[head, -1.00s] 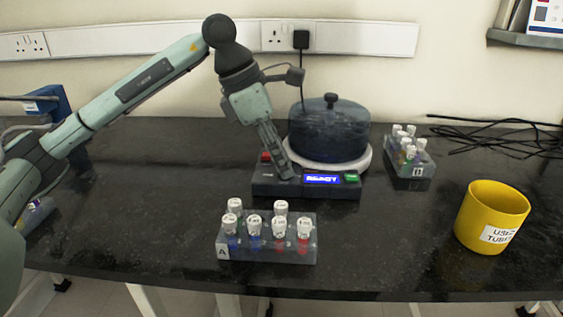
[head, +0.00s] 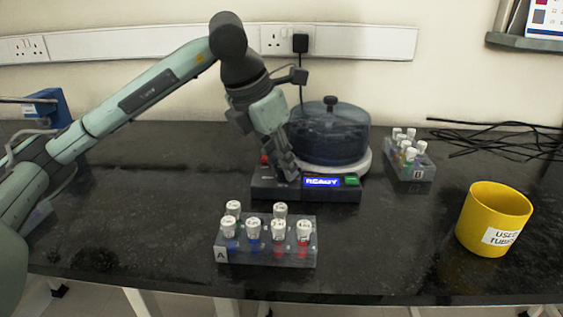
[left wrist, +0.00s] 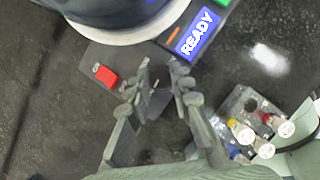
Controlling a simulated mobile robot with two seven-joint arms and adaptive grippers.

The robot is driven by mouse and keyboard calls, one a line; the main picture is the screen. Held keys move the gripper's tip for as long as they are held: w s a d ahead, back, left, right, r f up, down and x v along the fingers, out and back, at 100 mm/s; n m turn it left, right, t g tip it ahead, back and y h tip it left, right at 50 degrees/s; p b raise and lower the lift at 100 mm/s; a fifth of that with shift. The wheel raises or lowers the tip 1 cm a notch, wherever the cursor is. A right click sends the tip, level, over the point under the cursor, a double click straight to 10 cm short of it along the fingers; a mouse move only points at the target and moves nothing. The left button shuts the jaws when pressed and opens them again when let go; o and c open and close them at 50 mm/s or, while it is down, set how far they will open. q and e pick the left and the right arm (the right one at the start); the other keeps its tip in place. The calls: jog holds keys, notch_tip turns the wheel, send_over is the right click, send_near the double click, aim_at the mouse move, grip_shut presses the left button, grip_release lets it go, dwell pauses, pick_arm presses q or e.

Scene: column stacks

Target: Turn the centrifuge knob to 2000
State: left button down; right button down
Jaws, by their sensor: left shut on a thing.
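The centrifuge (head: 330,137) stands at the back of the bench, its domed lid closed. Its grey front panel (head: 318,193) carries a red button (head: 265,159), a lit blue display (head: 322,182) reading READY and a green button (head: 352,181). The display also shows in the left wrist view (left wrist: 198,33), tilted. My left gripper (head: 287,176) points down at the panel, between the red button and the display. In the left wrist view its fingers (left wrist: 158,84) are closed around the dark knob (left wrist: 155,103), which they partly hide; its setting cannot be read. My right gripper is not in view.
Rack A (head: 266,253) with several capped tubes stands in front of the centrifuge. Rack B (head: 409,170) stands to its right. A yellow used-tubes cup (head: 494,219) is at the right, and black cables (head: 490,141) lie behind. The bench's middle right is clear.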

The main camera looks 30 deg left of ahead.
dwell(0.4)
pick_arm(q)
jog(key=c, duration=1.3)
grip_release()
jog(key=shift+c, duration=0.2)
jog(key=shift+r, duration=0.1)
jog(key=v, duration=1.2)
jog(key=shift+s, duration=0.1)
